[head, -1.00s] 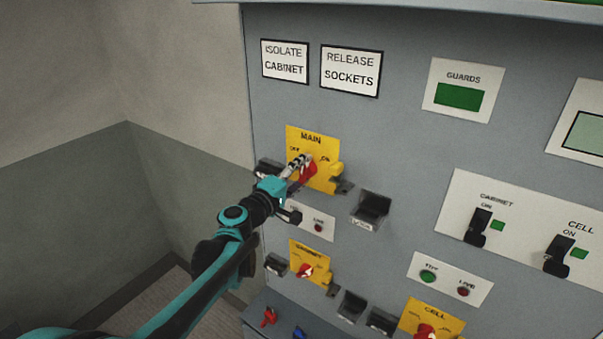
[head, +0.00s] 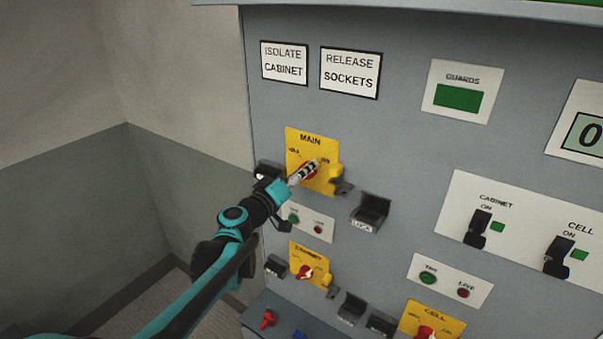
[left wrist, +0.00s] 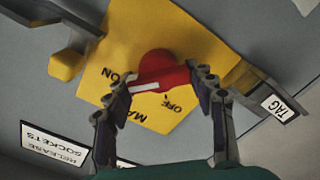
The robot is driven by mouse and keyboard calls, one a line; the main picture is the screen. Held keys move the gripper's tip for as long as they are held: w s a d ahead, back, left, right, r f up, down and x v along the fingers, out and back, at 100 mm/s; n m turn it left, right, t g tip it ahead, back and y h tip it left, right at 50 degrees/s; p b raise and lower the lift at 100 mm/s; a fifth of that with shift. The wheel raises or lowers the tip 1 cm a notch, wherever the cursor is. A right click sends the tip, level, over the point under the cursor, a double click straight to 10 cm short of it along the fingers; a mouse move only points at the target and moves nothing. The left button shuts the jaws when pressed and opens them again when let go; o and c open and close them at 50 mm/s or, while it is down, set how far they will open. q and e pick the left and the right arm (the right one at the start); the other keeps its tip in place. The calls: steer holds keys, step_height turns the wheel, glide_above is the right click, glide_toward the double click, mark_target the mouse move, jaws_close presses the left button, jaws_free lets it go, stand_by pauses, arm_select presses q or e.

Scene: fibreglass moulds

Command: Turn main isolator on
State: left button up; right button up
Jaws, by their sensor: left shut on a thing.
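The main isolator is a red rotary handle (left wrist: 160,68) on a yellow plate (head: 297,140) marked MAIN, with ON and OFF labels. In the left wrist view the handle lies between my fingers, and its white stripe is at the end on the ON side. My left gripper (head: 307,171) is shut on this handle, with one finger at each end in the left wrist view (left wrist: 161,84). In the head view the fingers cover much of the handle. My right gripper is not in view.
A yellow block (head: 335,173) sits at the plate's right edge. Black holders (head: 370,212) stick out nearby. Below are a cabinet isolator (head: 305,271) and a cell isolator (head: 425,332). Black switches (head: 477,228) are at the right. The front of the panel's upper middle is clear.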

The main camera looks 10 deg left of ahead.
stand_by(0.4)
arm_select(q)
steer(key=o, duration=1.2)
steer(key=v, duration=1.2)
steer(key=shift+f, duration=0.1)
